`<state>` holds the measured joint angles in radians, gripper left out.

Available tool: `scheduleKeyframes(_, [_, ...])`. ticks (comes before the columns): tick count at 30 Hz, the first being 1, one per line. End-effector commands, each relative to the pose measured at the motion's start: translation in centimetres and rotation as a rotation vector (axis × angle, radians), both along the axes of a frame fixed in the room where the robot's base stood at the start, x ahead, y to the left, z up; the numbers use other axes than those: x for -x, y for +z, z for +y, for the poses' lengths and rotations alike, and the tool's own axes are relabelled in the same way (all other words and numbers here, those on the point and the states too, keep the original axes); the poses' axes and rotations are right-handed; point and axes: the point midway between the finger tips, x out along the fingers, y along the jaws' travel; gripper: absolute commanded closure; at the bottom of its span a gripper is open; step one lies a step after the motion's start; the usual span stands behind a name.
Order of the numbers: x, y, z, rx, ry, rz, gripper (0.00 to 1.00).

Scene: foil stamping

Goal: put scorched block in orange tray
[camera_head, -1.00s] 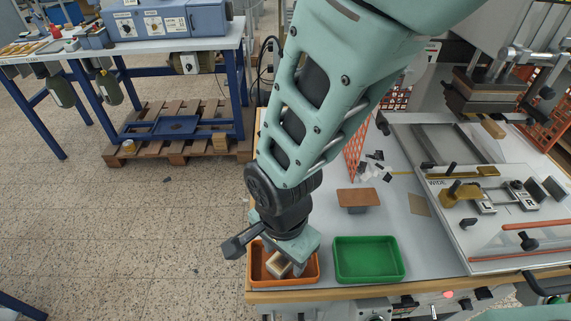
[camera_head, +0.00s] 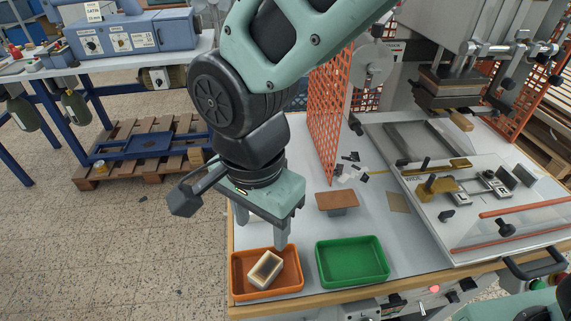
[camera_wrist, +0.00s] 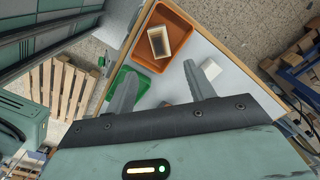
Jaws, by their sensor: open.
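The scorched block (camera_head: 265,270) is a pale block with brownish edges and lies tilted inside the orange tray (camera_head: 237,289), at the table's front left corner. In the wrist view the block (camera_wrist: 158,41) shows within the orange tray (camera_wrist: 183,24). My gripper (camera_head: 262,232) is above the tray's back edge, fingers pointing down, open and empty. In the wrist view, the two fingers of my gripper (camera_wrist: 160,85) are spread apart with nothing between them, clear of the block.
A green tray (camera_head: 352,262) stands right of the orange one, looking empty. A brown-topped piece (camera_head: 337,201) is behind it. An orange mesh screen (camera_head: 326,120) and the stamping press with its bed (camera_head: 480,200) fill the right side. A small white block (camera_wrist: 211,69) shows beside a fingertip.

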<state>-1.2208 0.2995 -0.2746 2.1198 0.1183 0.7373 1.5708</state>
Motion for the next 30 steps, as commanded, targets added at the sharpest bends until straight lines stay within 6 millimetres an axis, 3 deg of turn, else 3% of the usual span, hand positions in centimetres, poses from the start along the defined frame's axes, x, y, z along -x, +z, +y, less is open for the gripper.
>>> scheduleKeyframes(4, [0.1, 0.2, -0.5, -0.004, 0.032, 0.007, 0.46])
scheduleKeyframes(8, [0.4, 0.7, -2.6, -0.03, 0.193, 0.028, 0.46])
scheduleKeyframes(15, [2.4, 2.0, -8.9, -0.091, 0.756, 0.017, 0.46])
scheduleKeyframes(21, [4.3, 2.0, -13.1, -0.075, 1.166, -0.023, 0.46])
scheduleKeyframes(25, [5.0, 1.8, -14.5, -0.055, 1.315, -0.033, 0.46])
scheduleKeyframes(30, [5.3, 1.7, -15.0, -0.046, 1.38, -0.035, 0.46])
